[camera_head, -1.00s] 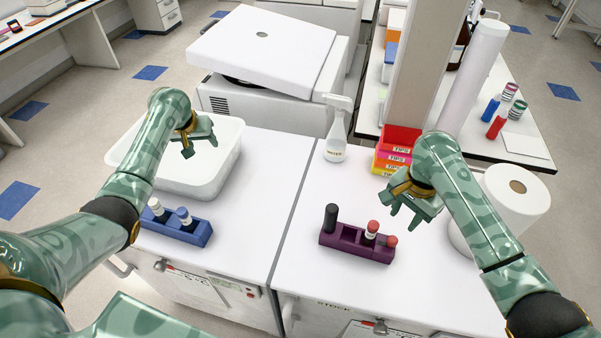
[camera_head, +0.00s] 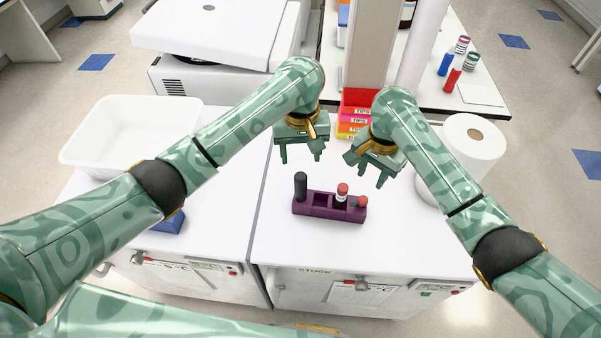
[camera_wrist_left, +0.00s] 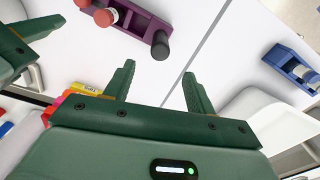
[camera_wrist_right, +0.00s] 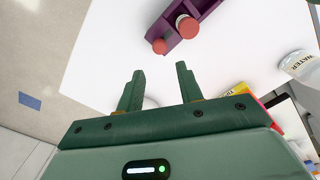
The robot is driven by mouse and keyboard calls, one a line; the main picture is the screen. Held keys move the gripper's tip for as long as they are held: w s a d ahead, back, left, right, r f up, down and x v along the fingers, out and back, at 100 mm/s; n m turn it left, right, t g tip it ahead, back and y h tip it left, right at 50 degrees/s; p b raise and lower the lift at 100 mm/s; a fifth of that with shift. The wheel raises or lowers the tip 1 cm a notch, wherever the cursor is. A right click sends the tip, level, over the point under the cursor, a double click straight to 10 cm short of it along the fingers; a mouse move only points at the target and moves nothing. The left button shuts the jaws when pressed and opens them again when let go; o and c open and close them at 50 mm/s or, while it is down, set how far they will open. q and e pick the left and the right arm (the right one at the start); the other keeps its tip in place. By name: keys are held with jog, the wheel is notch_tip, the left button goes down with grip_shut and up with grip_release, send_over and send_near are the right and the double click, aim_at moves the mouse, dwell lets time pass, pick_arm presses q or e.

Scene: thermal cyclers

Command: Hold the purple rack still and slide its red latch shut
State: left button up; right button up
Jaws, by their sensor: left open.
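The purple rack (camera_head: 324,212) stands on the white bench in the head view. A black cylinder (camera_head: 301,186) stands upright at its left end, and a red-capped tube (camera_head: 342,192) stands further right. A red rounded piece (camera_head: 361,202) is at the right end; I cannot tell clearly whether it is the latch. My left gripper (camera_head: 300,155) is open and empty, above and behind the rack's left part. My right gripper (camera_head: 366,171) is open and empty, above and behind its right end. The rack also shows in the left wrist view (camera_wrist_left: 140,20) and right wrist view (camera_wrist_right: 172,37).
A blue rack (camera_head: 170,222) is partly hidden by my left arm. A white tub (camera_head: 85,150) stands at left. Tip boxes (camera_head: 356,104) and a paper roll (camera_head: 472,150) stand behind. The bench in front of the purple rack is clear.

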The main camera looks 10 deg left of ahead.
aim_at(301, 186)
pick_arm(q)
notch_tip(301, 186, down, 14)
jog(key=shift+r, duration=0.2)
jog(key=c, duration=1.1)
jog(key=shift+c, duration=0.2)
